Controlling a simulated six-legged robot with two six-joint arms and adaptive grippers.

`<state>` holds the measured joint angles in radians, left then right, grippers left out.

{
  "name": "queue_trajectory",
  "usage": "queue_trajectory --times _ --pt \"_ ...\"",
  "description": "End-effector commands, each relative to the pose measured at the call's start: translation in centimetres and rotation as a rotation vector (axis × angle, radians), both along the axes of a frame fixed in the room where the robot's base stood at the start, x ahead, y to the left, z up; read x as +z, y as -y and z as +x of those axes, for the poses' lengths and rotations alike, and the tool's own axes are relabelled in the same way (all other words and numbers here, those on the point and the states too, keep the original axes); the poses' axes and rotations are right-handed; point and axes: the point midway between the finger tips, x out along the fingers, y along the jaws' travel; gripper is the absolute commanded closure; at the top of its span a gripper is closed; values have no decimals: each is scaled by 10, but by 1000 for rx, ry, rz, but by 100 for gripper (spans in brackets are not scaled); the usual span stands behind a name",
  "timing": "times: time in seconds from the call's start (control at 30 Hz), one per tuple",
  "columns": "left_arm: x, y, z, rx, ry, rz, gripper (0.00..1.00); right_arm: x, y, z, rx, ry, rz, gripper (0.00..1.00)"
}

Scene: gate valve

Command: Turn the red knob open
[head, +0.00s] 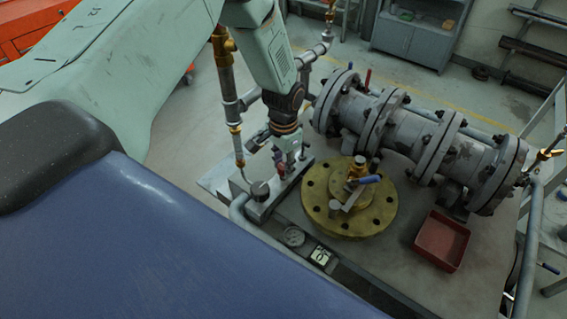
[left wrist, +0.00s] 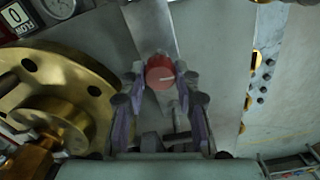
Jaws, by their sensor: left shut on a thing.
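The red knob (left wrist: 160,74) has a round face and sits between the two fingertips of my left gripper (left wrist: 162,82) in the left wrist view. The fingers touch or nearly touch its sides, and the gripper is shut on it. A grey metal bar runs behind the knob. In the head view my left gripper (head: 287,166) points down at the metal block on the bench, left of the brass flange. The knob is mostly hidden there by the fingers. My right gripper is in neither view.
A brass flange (head: 318,205) with a blue-handled valve (head: 368,180) stands right of the gripper. A large grey flanged pipe (head: 388,120) lies behind it. A red tray (head: 430,243) is at the right.

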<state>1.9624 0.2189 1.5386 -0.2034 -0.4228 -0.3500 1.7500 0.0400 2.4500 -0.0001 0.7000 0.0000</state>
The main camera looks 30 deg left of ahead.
Motion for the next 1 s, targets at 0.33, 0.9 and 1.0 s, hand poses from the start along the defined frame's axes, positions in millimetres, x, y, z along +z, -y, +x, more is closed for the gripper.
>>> queue_trajectory --times 0.33,0.9,1.0 --pt "1 0 0 114 -1 0 100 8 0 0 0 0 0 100" --pt "0 0 0 114 0 0 46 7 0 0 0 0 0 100" --pt "0 0 0 114 0 0 46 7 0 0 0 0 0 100"
